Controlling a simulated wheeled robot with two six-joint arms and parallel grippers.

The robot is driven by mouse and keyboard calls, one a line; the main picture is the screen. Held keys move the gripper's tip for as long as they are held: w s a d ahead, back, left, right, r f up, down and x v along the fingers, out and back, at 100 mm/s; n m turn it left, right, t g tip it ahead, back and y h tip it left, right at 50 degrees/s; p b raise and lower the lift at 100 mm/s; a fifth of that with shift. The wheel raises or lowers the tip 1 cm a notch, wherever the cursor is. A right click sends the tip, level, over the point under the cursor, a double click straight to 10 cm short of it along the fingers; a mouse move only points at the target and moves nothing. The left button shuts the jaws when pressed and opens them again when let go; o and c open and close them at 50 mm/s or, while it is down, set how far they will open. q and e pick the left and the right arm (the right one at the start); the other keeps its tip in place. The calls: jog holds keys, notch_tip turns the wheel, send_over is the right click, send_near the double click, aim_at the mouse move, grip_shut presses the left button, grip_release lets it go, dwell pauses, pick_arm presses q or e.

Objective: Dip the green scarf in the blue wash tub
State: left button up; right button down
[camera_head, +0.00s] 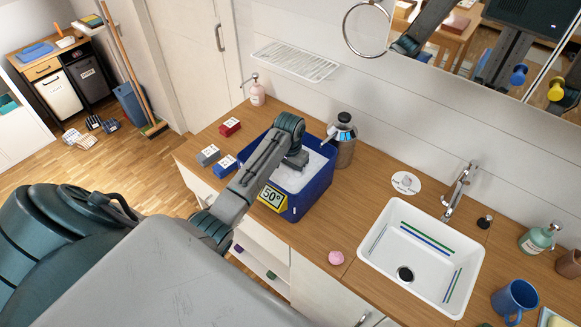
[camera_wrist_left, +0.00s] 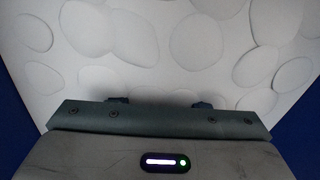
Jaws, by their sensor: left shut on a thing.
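The blue wash tub (camera_head: 318,194) stands on the wooden counter, with a yellow "50°" label on its front and white suds (camera_head: 315,168) inside. My left gripper (camera_head: 297,160) reaches down into the tub, its jaws low among the suds. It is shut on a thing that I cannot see. In the left wrist view white suds (camera_wrist_left: 200,45) fill the space ahead between the tub's blue walls (camera_wrist_left: 300,135), and the fingertips are hidden. I cannot make out the green scarf at the gripper. A small green item (camera_head: 271,275) lies in the open drawer (camera_head: 262,257) below. My right gripper is out of view.
A white sink (camera_head: 400,235) with a tap is to the right.

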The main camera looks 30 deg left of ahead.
pick_arm(q)
jog(key=shift+a, duration=0.1)
jog(key=shift+w+a+f, duration=0.1)
jog(key=shift+w+a, duration=0.2)
jog(key=shift+w, duration=0.1)
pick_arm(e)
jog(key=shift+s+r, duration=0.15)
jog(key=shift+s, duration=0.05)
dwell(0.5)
pick_arm(q)
jog(key=shift+s+d+p, duration=0.2)
jog(key=shift+p, duration=0.4)
jog(key=shift+s+d+p, duration=0.2)
jog(key=shift+s+p, duration=0.05)
jog(key=shift+p, duration=0.2)
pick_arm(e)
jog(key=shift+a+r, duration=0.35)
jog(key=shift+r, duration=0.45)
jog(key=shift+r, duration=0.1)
